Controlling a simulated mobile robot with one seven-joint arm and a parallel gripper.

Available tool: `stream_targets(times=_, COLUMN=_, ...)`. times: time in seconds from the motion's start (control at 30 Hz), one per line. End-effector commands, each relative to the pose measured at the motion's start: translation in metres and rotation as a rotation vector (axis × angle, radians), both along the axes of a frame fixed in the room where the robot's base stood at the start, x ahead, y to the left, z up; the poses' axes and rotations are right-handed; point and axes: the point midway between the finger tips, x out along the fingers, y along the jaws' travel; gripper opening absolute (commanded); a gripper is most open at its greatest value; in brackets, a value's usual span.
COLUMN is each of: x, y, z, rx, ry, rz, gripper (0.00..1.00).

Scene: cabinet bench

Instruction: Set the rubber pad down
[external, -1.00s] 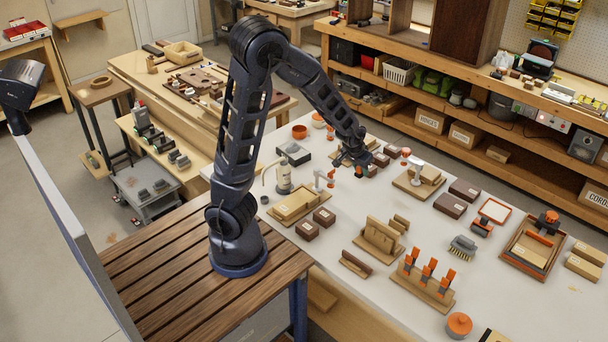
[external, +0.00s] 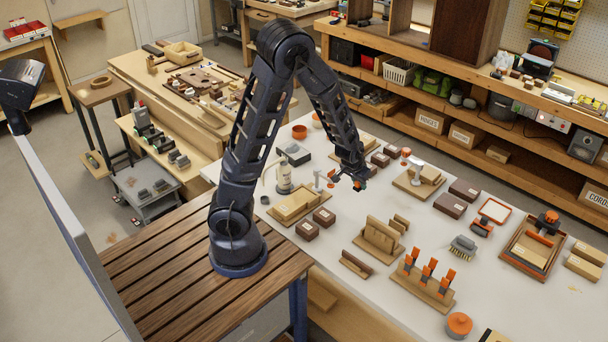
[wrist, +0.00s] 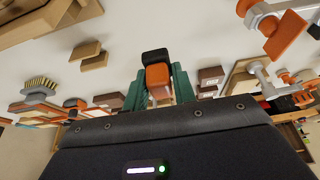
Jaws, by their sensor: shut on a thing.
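My gripper (external: 357,183) hangs over the white bench (external: 330,265), between the tan tray and the white clamp-like tool on its board. In the wrist view, its two green fingers (wrist: 158,86) are closed on a small block with an orange face and a black end, which I take to be the rubber pad (wrist: 157,74). In the external view the held block is too small and dark to make out clearly. I cannot tell its exact height above the bench.
A tan tray (external: 293,206) and a spray bottle (external: 284,178) stand left of my gripper. A white tool on a board (external: 418,182) is at right. A wooden rack (external: 380,238) and a holder with orange-handled tools (external: 423,287) stand in front. Some bare bench lies between.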

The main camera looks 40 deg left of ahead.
Motion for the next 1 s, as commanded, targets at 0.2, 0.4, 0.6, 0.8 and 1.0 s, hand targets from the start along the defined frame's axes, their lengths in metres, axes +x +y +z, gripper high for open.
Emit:
stream_targets(times=0.2, x=0.0, y=0.002, z=-0.016, rx=-0.001, ry=0.002, rz=0.005, gripper=0.04)
stream_targets(times=0.4, x=0.0, y=0.001, z=-0.032, rx=0.001, ry=0.004, rz=0.003, gripper=0.04)
stream_targets(times=0.6, x=-0.001, y=0.001, z=-0.048, rx=-0.001, ry=0.004, rz=0.004, gripper=0.04)
stream_targets(times=0.8, x=-0.001, y=0.001, z=-0.071, rx=0.0, ry=0.004, rz=0.002, gripper=0.04)
stream_targets(times=1.0, x=-0.001, y=0.001, z=-0.09, rx=0.0, ry=0.003, rz=0.002, gripper=0.04)
